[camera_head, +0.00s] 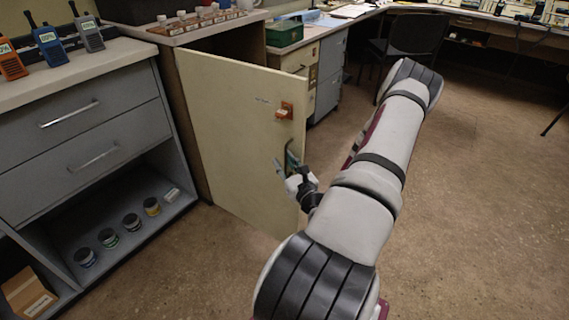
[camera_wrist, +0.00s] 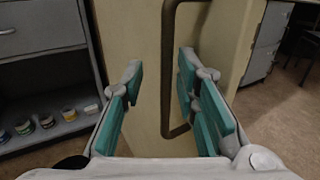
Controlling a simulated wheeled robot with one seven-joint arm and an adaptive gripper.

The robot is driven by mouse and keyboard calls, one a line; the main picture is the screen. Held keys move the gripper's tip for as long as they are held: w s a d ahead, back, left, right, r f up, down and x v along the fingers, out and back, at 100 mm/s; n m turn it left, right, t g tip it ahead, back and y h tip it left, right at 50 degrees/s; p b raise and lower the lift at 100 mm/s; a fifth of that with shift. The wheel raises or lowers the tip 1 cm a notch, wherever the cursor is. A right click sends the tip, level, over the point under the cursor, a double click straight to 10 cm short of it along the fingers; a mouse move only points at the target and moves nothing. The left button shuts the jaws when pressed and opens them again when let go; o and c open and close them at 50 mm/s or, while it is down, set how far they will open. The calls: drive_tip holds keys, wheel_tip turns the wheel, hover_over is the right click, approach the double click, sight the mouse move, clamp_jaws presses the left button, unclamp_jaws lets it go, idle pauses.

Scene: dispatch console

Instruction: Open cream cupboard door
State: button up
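The cream cupboard door (camera_head: 225,120) stands partly open in the head view, swung out from its left side, with the dark cupboard interior showing above it. Its dark handle (camera_head: 289,155) is near the free edge, partly hidden by my gripper (camera_head: 300,184). In the wrist view the handle (camera_wrist: 168,75) is a tall dark loop on the door (camera_wrist: 145,45). My gripper (camera_wrist: 160,100) is open, its teal-padded fingers apart. The handle's upright bar appears between the fingers, nearer the right one. I cannot tell whether they touch.
An orange latch (camera_head: 285,110) sits on the door above the handle. Grey drawers (camera_head: 85,130) with an open shelf of small tins stand at left. A green box (camera_head: 284,33) is on the cabinet behind. A chair (camera_head: 412,45) stands at the back; the floor (camera_head: 480,200) at right is clear.

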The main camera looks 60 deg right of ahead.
drive_tip(key=v, duration=1.2)
idle(0.4)
